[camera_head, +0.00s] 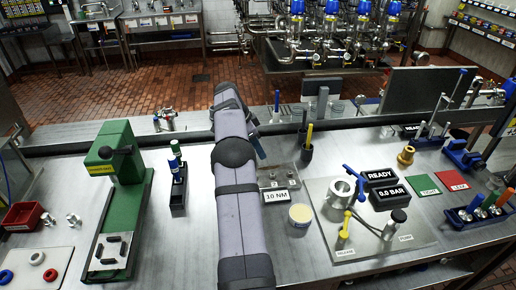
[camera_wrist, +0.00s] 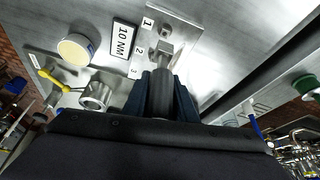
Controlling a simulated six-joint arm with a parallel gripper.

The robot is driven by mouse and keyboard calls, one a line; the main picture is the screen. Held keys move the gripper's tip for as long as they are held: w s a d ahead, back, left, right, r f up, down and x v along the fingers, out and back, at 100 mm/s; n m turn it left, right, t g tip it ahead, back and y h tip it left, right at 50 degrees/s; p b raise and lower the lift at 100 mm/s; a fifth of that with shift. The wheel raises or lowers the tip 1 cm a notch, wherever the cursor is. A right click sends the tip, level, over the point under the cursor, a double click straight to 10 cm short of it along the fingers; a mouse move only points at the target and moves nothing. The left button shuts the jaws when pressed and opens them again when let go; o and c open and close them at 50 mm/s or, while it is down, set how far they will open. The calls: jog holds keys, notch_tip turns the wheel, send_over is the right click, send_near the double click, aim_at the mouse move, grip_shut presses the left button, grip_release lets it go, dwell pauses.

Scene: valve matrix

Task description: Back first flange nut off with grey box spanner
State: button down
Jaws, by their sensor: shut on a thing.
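In the wrist view my gripper (camera_wrist: 164,88) has its dark blue fingers closed around the dark grey box spanner (camera_wrist: 163,98). The spanner points at a metal plate (camera_wrist: 200,18) with labels 1, 2 and 3 beside it. A light metal fitting (camera_wrist: 166,50) stands at the spanner's far end, nearest labels 1 and 2. I cannot tell whether the spanner sits over a nut. In the head view the plate (camera_head: 288,172) lies behind the 10 NM sign (camera_head: 276,196), with small metal pieces on it. My arm hides most of the gripper there, and the spanner is not clear.
A cream-lidded round tub (camera_head: 300,214) stands in front of the sign. To its right is a plate (camera_head: 325,222) with a metal ring and yellow and blue handles. A green press (camera_head: 122,190) and a dark holder (camera_head: 178,195) stand left of my arm.

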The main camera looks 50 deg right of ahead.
jog(key=shift+f+b, duration=1.5)
jog(key=shift+f, duration=0.75)
jog(key=shift+f+b, duration=0.45)
jog(key=shift+f, duration=0.65)
dwell(0.6)
jog(key=shift+w+d+n+t+h+b, duration=0.15)
jog(key=shift+n+t+b, duration=0.25)
jog(key=shift+n+b, duration=0.55)
jog(key=shift+w+a+n+t+h+b, duration=0.15)
jog(key=shift+n+t+b, duration=0.25)
jog(key=shift+n+b, duration=0.55)
dwell(1.0)
jog(key=shift+d+n, duration=0.1)
jog(key=shift+n, duration=0.4)
jog(key=shift+w+n+t, duration=0.15)
jog(key=shift+n+t, duration=0.35)
jog(key=shift+n, duration=0.8)
